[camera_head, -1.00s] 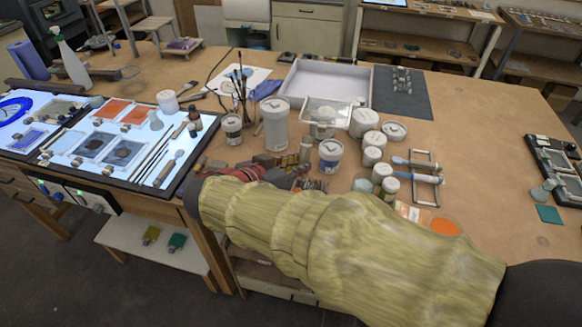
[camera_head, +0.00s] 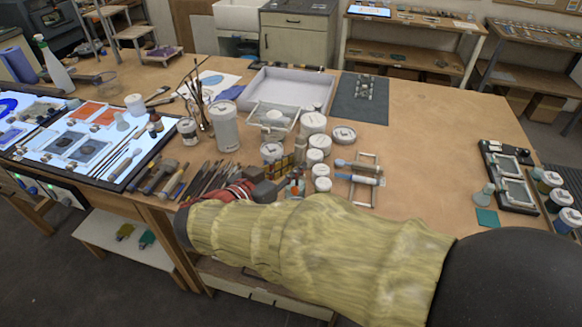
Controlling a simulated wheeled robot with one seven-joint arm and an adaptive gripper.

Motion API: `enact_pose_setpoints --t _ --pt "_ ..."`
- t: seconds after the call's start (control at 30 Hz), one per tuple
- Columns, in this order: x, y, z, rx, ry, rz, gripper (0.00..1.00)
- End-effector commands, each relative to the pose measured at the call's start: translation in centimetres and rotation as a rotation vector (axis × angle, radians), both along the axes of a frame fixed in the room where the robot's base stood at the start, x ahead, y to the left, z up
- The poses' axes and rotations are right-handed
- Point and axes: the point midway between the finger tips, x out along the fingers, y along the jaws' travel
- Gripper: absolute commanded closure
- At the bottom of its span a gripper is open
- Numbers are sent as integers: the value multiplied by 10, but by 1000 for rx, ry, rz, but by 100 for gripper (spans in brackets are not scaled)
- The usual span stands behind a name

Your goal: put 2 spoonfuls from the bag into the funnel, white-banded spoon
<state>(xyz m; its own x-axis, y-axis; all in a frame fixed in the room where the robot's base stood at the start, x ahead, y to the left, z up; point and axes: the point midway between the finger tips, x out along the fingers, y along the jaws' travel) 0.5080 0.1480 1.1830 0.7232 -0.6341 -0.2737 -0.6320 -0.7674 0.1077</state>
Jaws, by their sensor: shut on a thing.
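My gripper (camera_head: 282,186) is low in the middle of the view, over the front part of the bench, partly hidden by my sleeved arm. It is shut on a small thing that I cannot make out. Two spoon-like tools lie across a wire rest to its right, one with a greyish handle (camera_head: 358,166) and one with a blue part (camera_head: 362,180). I cannot tell which has the white band. A pale cone-shaped vessel (camera_head: 487,196) stands at the right; I cannot tell if it is the funnel. I cannot make out the bag.
White lidded jars (camera_head: 313,123) stand close behind and right of my gripper. A tall grey-white canister (camera_head: 224,127) and a brush pot are behind left. Loose tools (camera_head: 205,180) lie left of it. A white tray (camera_head: 290,82) is at the back. The bench right of centre is clear.

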Motion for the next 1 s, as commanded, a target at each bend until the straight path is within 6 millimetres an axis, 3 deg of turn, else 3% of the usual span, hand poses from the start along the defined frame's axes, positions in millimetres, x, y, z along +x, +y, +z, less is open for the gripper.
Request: enact_pose_setpoints --t 0.27,0.7,1.0 --pt "0 0 -16 -1 1 0 100" --pt "-3 1 -63 2 -2 0 100" --pt "-7 2 -72 2 -1 0 100"
